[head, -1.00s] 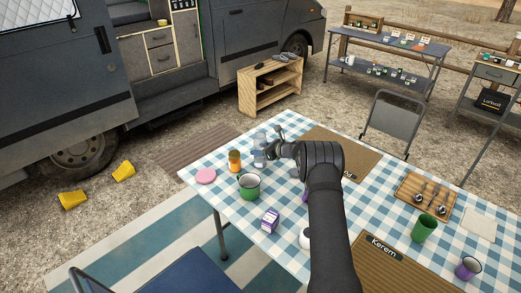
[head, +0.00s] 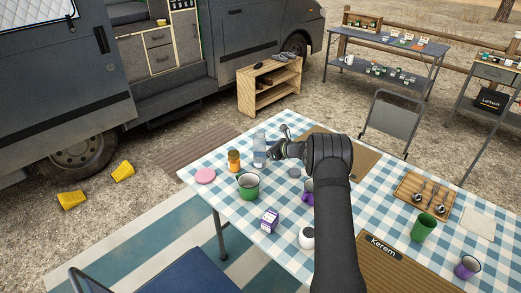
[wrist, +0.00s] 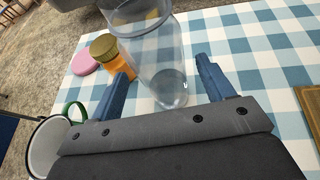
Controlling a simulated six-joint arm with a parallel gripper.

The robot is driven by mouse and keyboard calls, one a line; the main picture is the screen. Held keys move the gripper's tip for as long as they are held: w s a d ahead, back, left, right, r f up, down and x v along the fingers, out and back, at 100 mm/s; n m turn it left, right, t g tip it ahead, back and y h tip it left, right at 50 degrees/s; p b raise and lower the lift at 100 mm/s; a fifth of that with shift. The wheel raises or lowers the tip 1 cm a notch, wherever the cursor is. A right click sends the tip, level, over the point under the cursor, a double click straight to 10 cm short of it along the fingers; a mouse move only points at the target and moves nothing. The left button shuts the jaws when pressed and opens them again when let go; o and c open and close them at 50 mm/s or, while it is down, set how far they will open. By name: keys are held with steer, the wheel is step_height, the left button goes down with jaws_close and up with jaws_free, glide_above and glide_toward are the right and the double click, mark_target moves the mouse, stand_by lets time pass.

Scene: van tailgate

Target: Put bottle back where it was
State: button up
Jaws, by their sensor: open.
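The clear bottle (head: 259,150) stands upright on the checked tablecloth, just right of the orange jar. In the wrist view the bottle (wrist: 150,50) rises in front of my gripper, between the lines of the two blue fingers, with clear space on either side of its base. My gripper (head: 274,149) is open and to the right of the bottle in the head view. The fingers look apart from the bottle; how far their tips reach along its sides is hard to tell.
An orange jar (head: 234,160) stands left of the bottle, with a pink disc (head: 205,176) beyond. A green mug (head: 249,186), purple-and-white carton (head: 270,220) and purple mug (head: 308,190) are nearer. A small grey disc (head: 294,172) lies below my gripper. A brown mat (head: 320,143) lies behind.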

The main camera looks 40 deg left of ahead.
mark_target(265, 142)
steer(key=v, duration=0.8)
steer(key=shift+d, duration=0.35)
steer(key=x, duration=1.2)
steer(key=shift+a, duration=0.15)
step_height(265, 142, up, 3)
steer(key=shift+f, duration=0.1)
steer(key=shift+r, duration=0.7)
